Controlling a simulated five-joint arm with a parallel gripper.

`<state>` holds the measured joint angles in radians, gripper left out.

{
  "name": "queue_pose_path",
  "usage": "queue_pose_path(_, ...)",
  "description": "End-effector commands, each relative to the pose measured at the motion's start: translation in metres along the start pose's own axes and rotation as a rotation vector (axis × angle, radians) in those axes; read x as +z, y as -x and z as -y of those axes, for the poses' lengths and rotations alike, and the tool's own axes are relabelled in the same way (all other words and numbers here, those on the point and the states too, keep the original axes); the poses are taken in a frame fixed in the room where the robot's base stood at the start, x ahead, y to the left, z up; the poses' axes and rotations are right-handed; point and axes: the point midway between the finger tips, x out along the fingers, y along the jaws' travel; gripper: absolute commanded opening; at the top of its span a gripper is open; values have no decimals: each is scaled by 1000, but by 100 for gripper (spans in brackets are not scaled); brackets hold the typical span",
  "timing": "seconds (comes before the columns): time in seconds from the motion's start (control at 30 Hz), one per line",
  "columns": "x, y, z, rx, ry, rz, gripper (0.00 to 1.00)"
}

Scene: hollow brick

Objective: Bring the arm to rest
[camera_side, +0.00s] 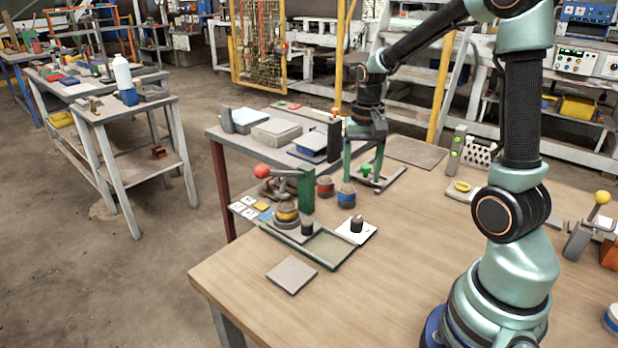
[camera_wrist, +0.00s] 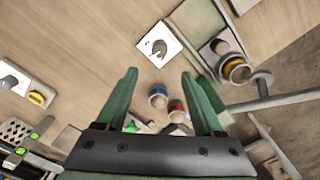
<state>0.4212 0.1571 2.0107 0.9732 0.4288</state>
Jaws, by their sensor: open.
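My gripper (camera_side: 364,178) is at the far side of the wooden table, pointing down, with its two green fingers apart. In the wrist view its fingers (camera_wrist: 159,76) are spread with nothing held between them. A blue-banded cylinder (camera_side: 346,196) and a red-banded cylinder (camera_side: 325,187) stand to the left of and nearer than the gripper. Both also show between the fingers in the wrist view, the blue one (camera_wrist: 158,94) and the red one (camera_wrist: 177,109). A green-knobbed piece (camera_side: 366,170) shows between the fingers in the side view; I cannot tell its distance from them.
A white plate with a black knob (camera_side: 366,236), a green-edged tray (camera_side: 340,258) and a red-ball lever (camera_side: 261,170) stand nearer on the left. A flat grey tile (camera_side: 291,275) lies in front. The table's middle (camera_side: 390,290) is clear. A yellow-ball lever (camera_side: 602,197) stands at right.

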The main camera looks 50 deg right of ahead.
Motion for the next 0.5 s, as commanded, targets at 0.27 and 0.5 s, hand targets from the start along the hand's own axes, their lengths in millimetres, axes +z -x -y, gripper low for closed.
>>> queue_pose_path(0.27, 28, 34, 23, -45, 175, -97, 69)
queue_pose_path(0.5, 81, 75, 48, -120, 477, -260, 69)
